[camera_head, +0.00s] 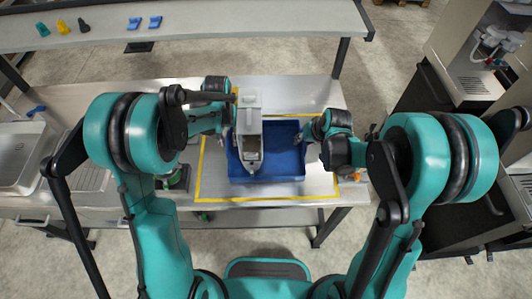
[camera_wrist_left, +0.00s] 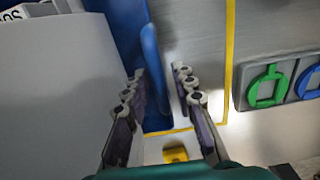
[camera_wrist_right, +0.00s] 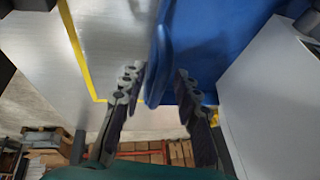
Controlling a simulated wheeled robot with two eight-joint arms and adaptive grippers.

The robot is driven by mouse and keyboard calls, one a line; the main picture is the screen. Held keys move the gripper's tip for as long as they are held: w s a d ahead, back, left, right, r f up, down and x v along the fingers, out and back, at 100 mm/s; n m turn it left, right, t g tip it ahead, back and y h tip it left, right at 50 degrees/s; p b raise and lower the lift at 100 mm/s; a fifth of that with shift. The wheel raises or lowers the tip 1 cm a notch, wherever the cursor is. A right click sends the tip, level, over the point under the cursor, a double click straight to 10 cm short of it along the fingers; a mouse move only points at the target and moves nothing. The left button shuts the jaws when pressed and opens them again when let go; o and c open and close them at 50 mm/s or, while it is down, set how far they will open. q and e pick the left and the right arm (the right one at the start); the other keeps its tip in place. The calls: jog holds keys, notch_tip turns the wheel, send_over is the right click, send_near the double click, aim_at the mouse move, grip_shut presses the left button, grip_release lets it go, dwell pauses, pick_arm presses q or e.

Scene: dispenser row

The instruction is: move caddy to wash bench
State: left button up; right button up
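The caddy is a blue open tray (camera_head: 290,162) on a metal bench, within a yellow taped outline. A grey-white dispenser (camera_head: 250,120) stands in its left part. My left gripper (camera_head: 224,131) is at the tray's left side; in the left wrist view its open fingers (camera_wrist_left: 158,75) are either side of the blue wall (camera_wrist_left: 150,50). My right gripper (camera_head: 302,140) is at the tray's right side; in the right wrist view its open fingers (camera_wrist_right: 160,75) straddle the blue wall (camera_wrist_right: 158,50). Neither visibly clamps the wall. The wash bench cannot be told for certain.
A metal sink (camera_head: 20,160) is at the left. A raised shelf (camera_head: 230,28) behind holds small coloured items. A dispenser machine (camera_head: 480,60) stands at the right across a floor gap. Bare bench shows behind the tray.

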pick_arm(q)
notch_tip(320, 180, up, 6)
jog(key=shift+r, duration=0.6)
pick_arm(e)
jog(key=shift+r, duration=0.15)
jog(key=v, duration=1.1)
jog(key=shift+s+r, duration=0.2)
jog(key=shift+r, duration=0.1)
jog(key=shift+d, duration=0.1)
